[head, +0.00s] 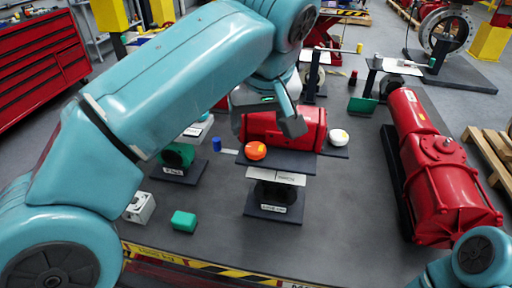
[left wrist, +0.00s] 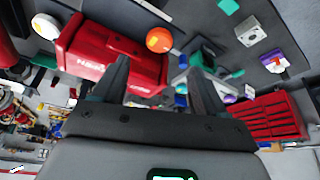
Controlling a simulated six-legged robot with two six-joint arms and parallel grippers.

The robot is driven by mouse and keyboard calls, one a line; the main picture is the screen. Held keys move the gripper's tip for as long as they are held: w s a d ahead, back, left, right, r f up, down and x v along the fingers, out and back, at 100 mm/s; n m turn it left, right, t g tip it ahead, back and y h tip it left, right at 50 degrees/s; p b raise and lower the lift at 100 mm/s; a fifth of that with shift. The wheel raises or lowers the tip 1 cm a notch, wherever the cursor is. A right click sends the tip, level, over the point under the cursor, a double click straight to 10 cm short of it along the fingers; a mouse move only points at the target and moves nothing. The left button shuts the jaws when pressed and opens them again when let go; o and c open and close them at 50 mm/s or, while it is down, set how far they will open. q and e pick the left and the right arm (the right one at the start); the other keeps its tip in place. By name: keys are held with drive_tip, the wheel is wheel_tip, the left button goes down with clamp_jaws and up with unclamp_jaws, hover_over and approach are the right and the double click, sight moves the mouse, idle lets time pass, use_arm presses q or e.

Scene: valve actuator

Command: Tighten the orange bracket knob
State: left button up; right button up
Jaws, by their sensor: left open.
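The orange knob (head: 255,150) sits at the left front of a red housing (head: 312,130) on a dark stand with a white label plate. It also shows in the left wrist view (left wrist: 159,40), ahead of the fingertips and between their lines. My left gripper (head: 267,125) hangs over the red housing, close above and behind the knob. Its two fingers (left wrist: 160,68) are spread apart with nothing between them, and the knob is clear of them. The arm hides part of the housing. My right gripper is out of view; only a piece of its arm shows at the lower right.
A white round knob (head: 339,136) is at the housing's right end. A large red actuator (head: 440,170) lies at the right. A green block (head: 184,221) and a grey box (head: 140,207) lie at the front left. The bench front right of the stand is clear.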

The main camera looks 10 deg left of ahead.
sight(256, 148)
use_arm(q)
drive_tip(key=b+x, duration=0.1)
drive_tip(key=x, duration=0.8)
drive_tip(key=shift+w, duration=0.1)
drive_tip(key=shift+w+d+f, duration=0.1)
drive_tip(key=shift+w+f, duration=0.05)
drive_tip(key=shift+s, duration=0.35)
drive_tip(key=shift+c, duration=0.3)
drive_tip(key=shift+w, duration=0.15)
drive_tip(key=c, duration=1)
